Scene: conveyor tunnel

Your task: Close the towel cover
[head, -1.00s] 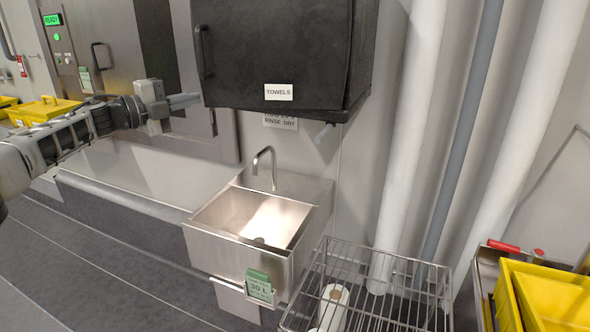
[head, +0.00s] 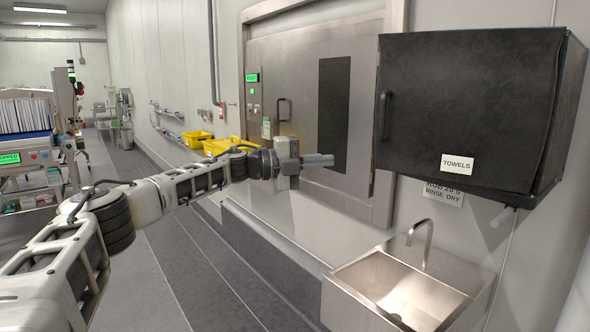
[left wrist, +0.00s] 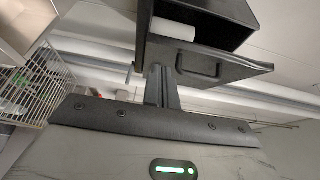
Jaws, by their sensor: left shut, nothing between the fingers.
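The black towel cover (head: 465,95) hangs on the wall at the right in the head view, with a TOWELS label and a dark handle (head: 386,115) near its left edge. In the left wrist view the cover (left wrist: 225,75) stands partly open, with a gap between it and its box (left wrist: 196,9). A white roll (left wrist: 173,30) shows inside. My left gripper (head: 333,160) is shut and empty, left of the cover and apart from it in the head view. Its closed fingers (left wrist: 163,84) point towards the cover in the wrist view. My right gripper is out of view.
A metal sink (head: 400,290) with a bent tap (head: 420,240) stands below the cover. A steel door (head: 300,100) with a handle is behind my left arm. Yellow bins (head: 222,146) sit farther back. A wire rack (left wrist: 38,85) shows in the wrist view.

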